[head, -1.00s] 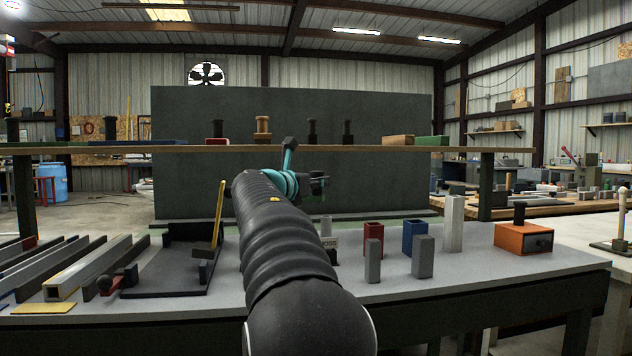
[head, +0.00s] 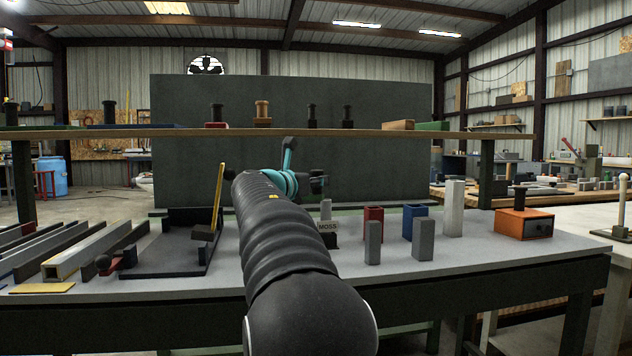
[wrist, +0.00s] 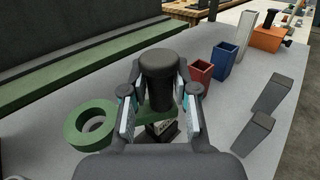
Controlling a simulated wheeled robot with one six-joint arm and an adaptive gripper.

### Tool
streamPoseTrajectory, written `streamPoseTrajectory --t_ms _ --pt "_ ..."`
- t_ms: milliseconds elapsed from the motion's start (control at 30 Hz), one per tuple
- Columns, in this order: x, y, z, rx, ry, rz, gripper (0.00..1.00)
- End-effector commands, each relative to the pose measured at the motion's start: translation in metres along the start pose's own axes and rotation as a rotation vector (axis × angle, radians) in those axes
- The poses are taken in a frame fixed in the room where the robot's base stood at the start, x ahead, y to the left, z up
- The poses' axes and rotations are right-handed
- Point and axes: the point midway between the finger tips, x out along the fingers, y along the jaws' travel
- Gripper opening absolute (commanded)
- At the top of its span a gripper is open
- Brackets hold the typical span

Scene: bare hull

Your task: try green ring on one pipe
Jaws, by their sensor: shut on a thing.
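The green ring (wrist: 92,125) is at the left of the wrist view, with a green bar (wrist: 148,113) running from it toward my gripper (wrist: 160,100). My gripper is shut on a black knob-topped handle (wrist: 158,66) that appears to belong to the ring. Grey shows through the ring's hole; I cannot tell whether that is a pipe or the bench. In the head view my gripper (head: 316,183) is small beyond my arm, above the bench, and the ring is not visible there. No pipe is clearly identifiable.
A black MOSS sign (head: 328,228) stands on the bench. To the right are red (head: 373,220) and blue (head: 413,222) open tubes, grey blocks (head: 424,240), a tall pale post (head: 453,208) and an orange box (head: 523,224). Long channels (head: 88,256) lie left.

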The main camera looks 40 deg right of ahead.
Motion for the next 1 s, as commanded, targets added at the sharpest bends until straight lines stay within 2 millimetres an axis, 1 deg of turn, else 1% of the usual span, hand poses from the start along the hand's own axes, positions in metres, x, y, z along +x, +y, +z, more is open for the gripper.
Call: streamPoseTrajectory --t_ms 1000 --pt "0.0 0.0 -0.015 0.0 0.0 0.0 0.0"
